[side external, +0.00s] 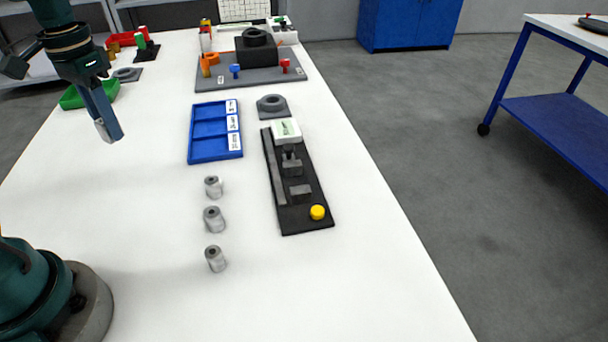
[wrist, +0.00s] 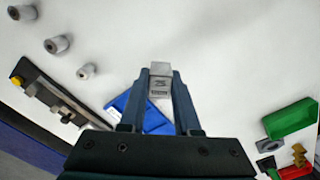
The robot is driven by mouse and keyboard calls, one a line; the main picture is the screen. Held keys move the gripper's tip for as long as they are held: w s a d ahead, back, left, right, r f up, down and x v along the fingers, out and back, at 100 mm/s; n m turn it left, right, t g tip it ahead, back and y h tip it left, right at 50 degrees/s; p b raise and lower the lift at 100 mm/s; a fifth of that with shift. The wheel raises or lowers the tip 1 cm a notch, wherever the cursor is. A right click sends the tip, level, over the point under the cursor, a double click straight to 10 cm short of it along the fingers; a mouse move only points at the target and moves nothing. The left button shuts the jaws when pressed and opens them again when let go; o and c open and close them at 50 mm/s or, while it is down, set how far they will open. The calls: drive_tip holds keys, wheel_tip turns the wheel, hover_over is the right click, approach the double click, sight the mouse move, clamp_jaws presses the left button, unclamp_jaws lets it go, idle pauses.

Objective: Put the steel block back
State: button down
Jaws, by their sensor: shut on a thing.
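My gripper (side external: 108,132) is shut on a small steel block (wrist: 160,82), held between the fingertips in the wrist view. The block has a dark marking, perhaps a 3, on its face. In the side view the gripper hangs above the white table at the upper left, and a pale bit of the block (side external: 101,130) shows at its tip. The gripper is apart from the blue three-compartment tray (side external: 203,157), which lies to its right. The tray has white labels along its right side, and its compartments look empty.
Three grey cylinders (side external: 214,219) stand in front of the tray. A dark fixture with a yellow button (side external: 317,212) lies to their right, with a grey ring piece (side external: 272,104) behind it. A green bin (side external: 75,97) is behind the gripper. The left table area is clear.

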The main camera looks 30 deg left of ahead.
drive_tip(key=w+d+m, duration=0.3)
drive_tip(key=w+d, duration=0.2)
drive_tip(key=d, duration=0.4)
drive_tip(key=m, duration=0.7)
hover_over(309, 295)
drive_tip(key=f, duration=0.6)
drive_tip(key=shift+w+a+f, duration=0.15)
drive_tip(key=shift+a+f, duration=0.15)
drive_tip(key=shift+a, duration=0.1)
drive_tip(key=shift+d+f, duration=0.4)
drive_tip(key=shift+f, duration=1.85)
drive_tip(key=shift+f, duration=0.1)
drive_tip(key=c, duration=0.6)
unclamp_jaws()
